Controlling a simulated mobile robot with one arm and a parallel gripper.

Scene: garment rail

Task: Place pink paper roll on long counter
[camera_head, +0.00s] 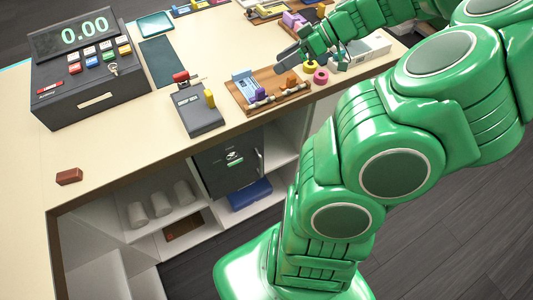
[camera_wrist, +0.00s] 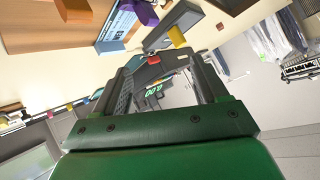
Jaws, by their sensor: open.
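The pink paper roll (camera_head: 321,76) rests on the long counter (camera_head: 125,145), near its front edge and just right of a wooden tray. A yellow roll (camera_head: 310,65) is close behind it. My gripper (camera_head: 289,60) is above the counter, just left of and behind the rolls, and looks apart from the pink roll. In the wrist view my gripper (camera_wrist: 164,60) has its two fingers spread with nothing held between them. I cannot make out the pink roll in the wrist view.
The wooden tray (camera_head: 263,104) holds several small items. A dark card device (camera_head: 198,110) and a cash register (camera_head: 85,75) stand to the left, with a red-brown block (camera_head: 69,177) at the front left. A pale box (camera_head: 366,50) lies right of the rolls. The counter's front left is mostly clear.

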